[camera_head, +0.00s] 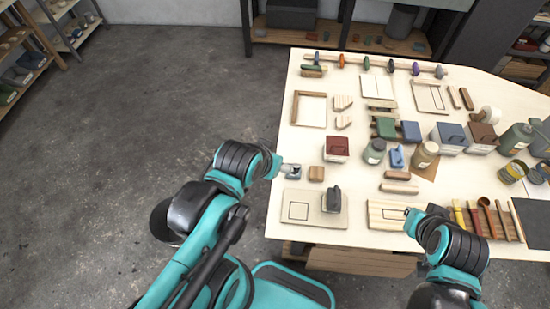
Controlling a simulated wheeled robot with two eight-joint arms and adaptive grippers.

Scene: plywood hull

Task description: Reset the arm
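My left arm comes in from the lower left and reaches the table's left edge. My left gripper (291,171) is over that edge, just left of a small brown wooden block (316,174). It is too small to tell whether it is open or shut. My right arm comes in from the lower right. My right gripper (409,213) is over a striped wooden board (384,214) near the table's front edge. Its fingers are small and partly hidden, so its state is unclear.
The pale table (280,215) holds many things. A dark block stands on a beige board (298,211). Grey floor (130,130) is clear at left.

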